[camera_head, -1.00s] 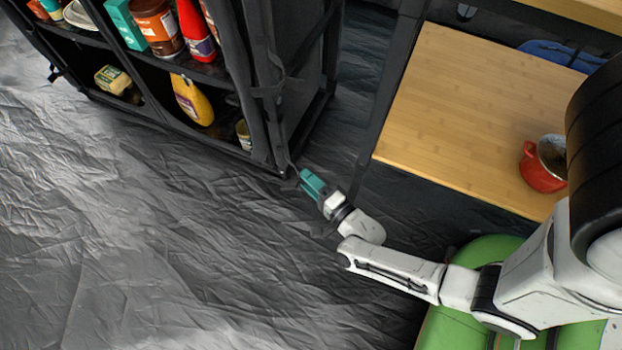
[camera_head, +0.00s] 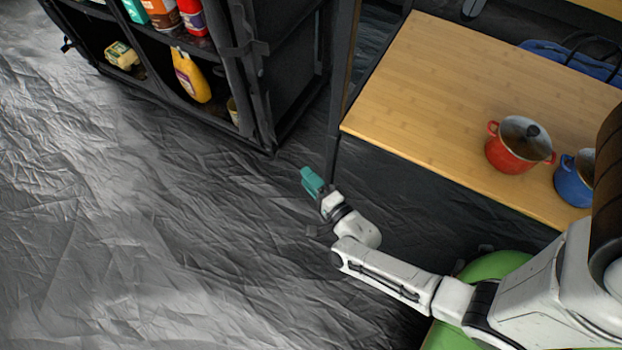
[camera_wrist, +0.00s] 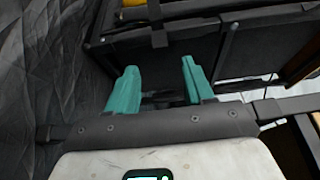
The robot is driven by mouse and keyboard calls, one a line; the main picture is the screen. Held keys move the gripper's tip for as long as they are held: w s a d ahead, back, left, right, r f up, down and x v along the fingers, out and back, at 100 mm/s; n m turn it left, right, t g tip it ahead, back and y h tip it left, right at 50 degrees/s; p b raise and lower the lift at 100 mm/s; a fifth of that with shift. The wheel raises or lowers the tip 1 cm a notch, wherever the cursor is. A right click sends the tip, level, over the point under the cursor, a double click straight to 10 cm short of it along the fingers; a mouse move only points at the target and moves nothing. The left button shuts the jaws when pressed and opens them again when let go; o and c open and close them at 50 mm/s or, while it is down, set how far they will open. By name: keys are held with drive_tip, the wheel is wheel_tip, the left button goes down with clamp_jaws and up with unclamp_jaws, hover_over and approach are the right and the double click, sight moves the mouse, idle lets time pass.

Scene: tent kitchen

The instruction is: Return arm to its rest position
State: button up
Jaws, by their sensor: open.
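My gripper (camera_head: 311,181) has teal fingers and is at the end of my white arm, which is stretched out to the left over the floor. In the wrist view the two fingers of my gripper (camera_wrist: 160,88) stand apart, with nothing between them. In the head view it hangs in front of the gap between the black shelf and the wooden table, touching neither as far as I can tell.
A black shelf (camera_head: 262,100) at upper left holds packages and a yellow bottle (camera_head: 190,76). A wooden table (camera_head: 430,95) at right carries a red pot (camera_head: 517,145) and a blue pot (camera_head: 572,180). The grey, wrinkled floor (camera_head: 120,220) at left is clear.

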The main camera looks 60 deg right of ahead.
idle(0.4)
drive_tip(key=w+a+r+n+g+y+p, duration=0.2)
drive_tip(key=a+r+n+g+y, duration=0.2)
drive_tip(key=a+n+g+y, duration=0.65)
drive_tip(key=s+d+r+n+g+h+p, duration=0.1)
drive_tip(key=s+d+r+n+g+h, duration=0.15)
drive_tip(key=s+r+n, duration=0.4)
drive_tip(key=s+d+r+n+g+h+p, duration=0.2)
drive_tip(key=s+r+n+g+h, duration=0.15)
drive_tip(key=s, duration=0.55)
wheel_tip(320, 180, up, 39)
drive_tip(key=p, duration=3.7)
drive_tip(key=shift+s+d+f, duration=0.2)
drive_tip(key=shift+s, duration=0.05)
